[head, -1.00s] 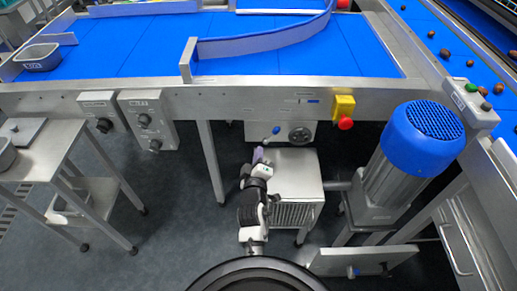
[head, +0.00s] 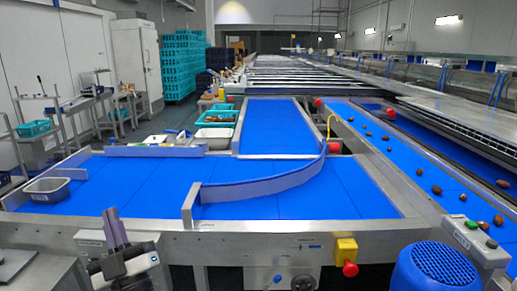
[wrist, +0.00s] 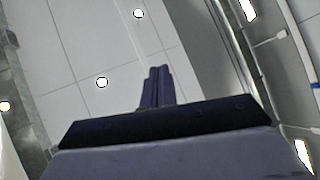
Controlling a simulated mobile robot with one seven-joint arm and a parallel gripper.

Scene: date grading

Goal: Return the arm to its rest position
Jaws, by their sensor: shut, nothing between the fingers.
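My gripper (head: 114,211) shows at the lower left of the head view, in front of the metal edge of the blue-topped sorting table (head: 240,245). Its two purple-grey fingers point upward, side by side and shut, with nothing between them. The fingers also show shut together in the wrist view (wrist: 157,72), against a pale panelled surface with small round lights. Part of my arm shows just below the gripper, at the bottom of the head view.
A curved guide (head: 265,185) crosses the blue surface. A metal tray (head: 47,190) sits at its left end. A blue motor cover (head: 435,268) and a red button (head: 350,269) are at the lower right. Dates (head: 436,189) lie on the right belt.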

